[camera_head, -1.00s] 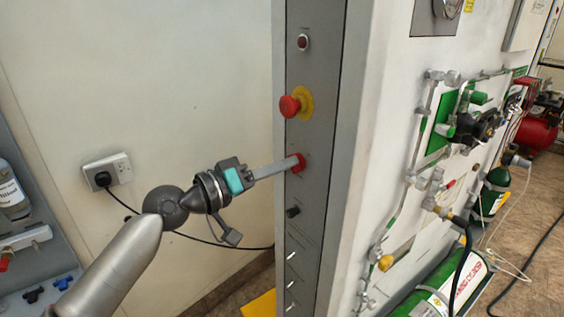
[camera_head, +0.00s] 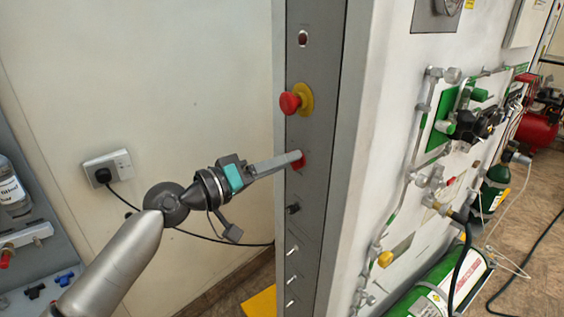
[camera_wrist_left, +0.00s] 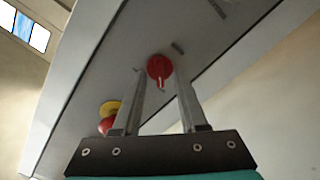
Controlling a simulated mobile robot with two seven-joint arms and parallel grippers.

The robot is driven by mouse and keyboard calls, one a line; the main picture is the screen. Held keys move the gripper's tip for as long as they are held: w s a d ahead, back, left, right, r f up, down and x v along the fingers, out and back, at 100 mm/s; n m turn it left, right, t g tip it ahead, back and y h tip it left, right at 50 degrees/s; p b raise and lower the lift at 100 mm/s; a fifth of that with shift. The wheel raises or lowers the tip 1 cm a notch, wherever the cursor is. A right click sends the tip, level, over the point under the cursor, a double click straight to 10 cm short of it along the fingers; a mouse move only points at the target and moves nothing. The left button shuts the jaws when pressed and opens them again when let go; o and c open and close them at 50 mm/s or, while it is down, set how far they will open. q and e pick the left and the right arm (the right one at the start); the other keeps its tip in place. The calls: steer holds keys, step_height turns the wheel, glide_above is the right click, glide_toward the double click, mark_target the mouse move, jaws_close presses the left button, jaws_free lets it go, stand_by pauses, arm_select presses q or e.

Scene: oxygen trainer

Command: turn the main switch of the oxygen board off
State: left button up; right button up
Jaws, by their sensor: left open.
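The main switch, a red round knob (camera_head: 298,164), is on the narrow grey front panel of the oxygen board (camera_head: 312,190), below the red mushroom button. My left gripper (camera_head: 298,157) is at this switch and partly hides it in the head view. In the left wrist view the red knob (camera_wrist_left: 158,66) shows between the tips of the two open fingers (camera_wrist_left: 160,76), with a pale mark on it. I cannot tell whether the fingers touch it. My right gripper is not in view.
A red mushroom button (camera_head: 291,103) on a yellow disc juts out just above my fingers. A small black knob (camera_head: 293,209) sits below them. A wall socket (camera_head: 107,170) with a black cable is behind my arm.

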arm_select(q)
steer(key=shift+a, duration=0.1)
steer(key=b+v, duration=0.4)
steer(key=v, duration=1.1)
steer(key=shift+b, duration=0.35)
steer(key=shift+s, duration=0.1)
